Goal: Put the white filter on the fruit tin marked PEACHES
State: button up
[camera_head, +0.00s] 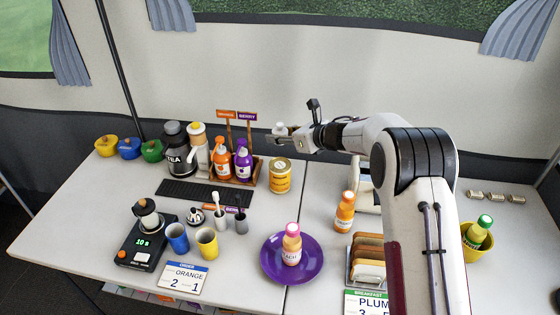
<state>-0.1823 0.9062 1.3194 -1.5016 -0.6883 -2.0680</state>
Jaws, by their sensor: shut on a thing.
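A tin with a yellow label and a pale top (280,180) stands upright on the table, right of the wooden bottle rack. Its lettering is too small to read surely. My gripper (286,135) reaches in from the right and is above and slightly behind the tin in the picture. It is shut on a small whitish thing (280,128), which looks like the white filter. The held thing is apart from the tin, with a gap between them. My gripper's fingers hide part of it.
A rack (247,178) with orange and purple pump bottles stands just left of the tin. A purple plate (270,272) with a bottle lies in front. A toast rack (367,262) and an orange bottle (344,212) are at right. The table between tin and plate is mostly clear.

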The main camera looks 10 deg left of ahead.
send_over(280, 164)
jog(key=shift+f, duration=2.65)
jog(key=shift+f, duration=1.9)
jog(key=shift+f, duration=0.15)
jog(key=o, duration=1.1)
jog(key=shift+o, duration=0.2)
jog(key=shift+s+r, duration=0.1)
jog(key=shift+r, duration=0.1)
jog(key=v, duration=1.2)
